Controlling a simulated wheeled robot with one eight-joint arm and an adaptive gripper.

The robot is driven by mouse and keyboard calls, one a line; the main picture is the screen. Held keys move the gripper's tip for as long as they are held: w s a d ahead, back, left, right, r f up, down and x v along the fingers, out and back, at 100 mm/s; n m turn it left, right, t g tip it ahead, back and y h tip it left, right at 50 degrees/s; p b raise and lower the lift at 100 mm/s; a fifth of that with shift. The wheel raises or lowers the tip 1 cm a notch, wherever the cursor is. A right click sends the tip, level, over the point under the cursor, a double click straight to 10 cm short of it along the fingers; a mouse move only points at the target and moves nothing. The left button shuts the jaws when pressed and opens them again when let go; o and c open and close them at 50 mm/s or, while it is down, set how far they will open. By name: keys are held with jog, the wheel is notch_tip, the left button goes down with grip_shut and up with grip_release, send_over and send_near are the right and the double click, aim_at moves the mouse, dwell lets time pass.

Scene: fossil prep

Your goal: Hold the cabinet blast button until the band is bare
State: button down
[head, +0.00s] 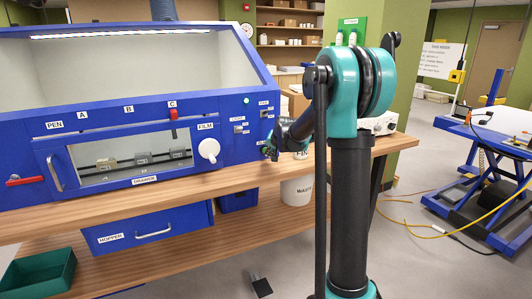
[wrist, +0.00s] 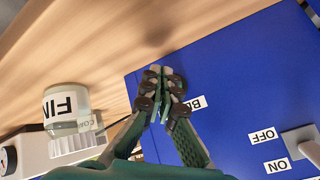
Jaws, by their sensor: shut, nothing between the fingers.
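The blue blast cabinet (head: 110,125) stands on a wooden bench at the left of the head view. My gripper (head: 268,151) is at the right end of its front panel. In the wrist view my gripper (wrist: 160,72) is shut and empty, its tips over the edge of the blue panel (wrist: 235,75). A white label (wrist: 197,103) starting "BL" is partly covered by a finger. The blast button itself is not visible; the gripper may hide it. I cannot tell whether the tips touch anything. Several small blocks (head: 106,163) show through the cabinet window; no band can be made out.
An ON/OFF switch (wrist: 302,146) is at the right of the wrist view. A jar marked FIN (wrist: 66,108) stands on the bench. A white knob (head: 209,149) and green lamp (head: 247,100) are on the cabinet. A blue lift table (head: 480,135) and cables are at right.

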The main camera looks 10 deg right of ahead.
jog(key=shift+s, duration=0.2)
jog(key=shift+s+d, duration=0.25)
jog(key=shift+s, duration=0.5)
jog(key=shift+s+d, duration=0.3)
jog(key=shift+s, duration=0.45)
jog(key=shift+s+d, duration=0.25)
jog(key=shift+s, duration=0.5)
jog(key=s+d+f+n+g, duration=0.1)
jog(key=s+f, duration=0.3)
jog(key=s, duration=0.9)
jog(key=s+d+f+n+g+h, duration=0.1)
jog(key=s+f, duration=0.4)
jog(key=s, duration=0.8)
jog(key=s+d+f+n+g, duration=0.1)
jog(key=s+f, duration=0.4)
jog(key=s, duration=0.8)
jog(key=shift+s+d+f+n+g+h, duration=0.2)
jog(key=shift+s+d+n+g+h, duration=0.15)
jog(key=shift+n+g, duration=0.5)
